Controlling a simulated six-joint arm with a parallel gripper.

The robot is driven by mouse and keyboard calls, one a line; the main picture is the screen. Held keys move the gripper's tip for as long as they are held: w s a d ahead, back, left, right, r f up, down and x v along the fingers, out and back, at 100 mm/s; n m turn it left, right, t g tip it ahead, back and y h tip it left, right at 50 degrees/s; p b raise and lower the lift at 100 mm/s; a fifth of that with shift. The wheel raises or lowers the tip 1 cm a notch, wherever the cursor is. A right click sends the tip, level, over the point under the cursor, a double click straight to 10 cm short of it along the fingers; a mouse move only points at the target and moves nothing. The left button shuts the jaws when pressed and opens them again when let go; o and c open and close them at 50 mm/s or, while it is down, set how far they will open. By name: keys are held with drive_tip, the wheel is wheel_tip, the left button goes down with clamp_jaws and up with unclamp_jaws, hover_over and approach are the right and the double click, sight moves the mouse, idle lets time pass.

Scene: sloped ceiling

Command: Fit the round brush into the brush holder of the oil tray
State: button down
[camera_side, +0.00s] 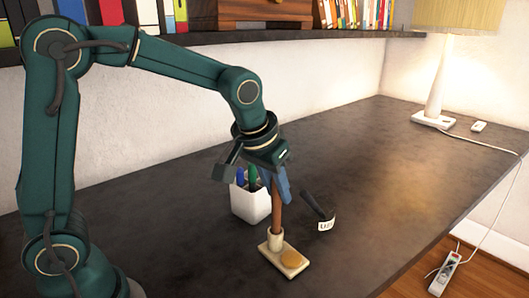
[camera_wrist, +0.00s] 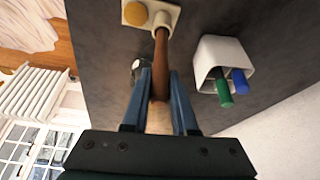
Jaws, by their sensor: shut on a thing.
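The oil tray (camera_side: 293,268) is a small cream block on the dark tabletop. It has a round amber pool and a short upright brush holder (camera_side: 275,238) at its far end. My gripper (camera_side: 279,188) is shut on the round brush (camera_side: 276,215) and holds it nearly upright. The brush's lower end meets the holder's mouth; how deep it sits is hidden. In the wrist view the brown brush (camera_wrist: 161,60) runs between my blue fingers (camera_wrist: 160,80) to the holder, and a pale part of it shows near the palm. The tray (camera_wrist: 133,14) is at the top.
A white cup (camera_side: 249,203) with blue and green pens stands close behind the brush. A dark object with a white label (camera_side: 326,222) lies to the right. A lamp (camera_side: 436,100) stands far right. A shelf (camera_side: 310,37) runs overhead.

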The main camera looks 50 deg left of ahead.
drive_tip(key=shift+f, duration=0.7)
drive_tip(key=shift+f, duration=0.15)
drive_tip(key=c, duration=0.7)
unclamp_jaws()
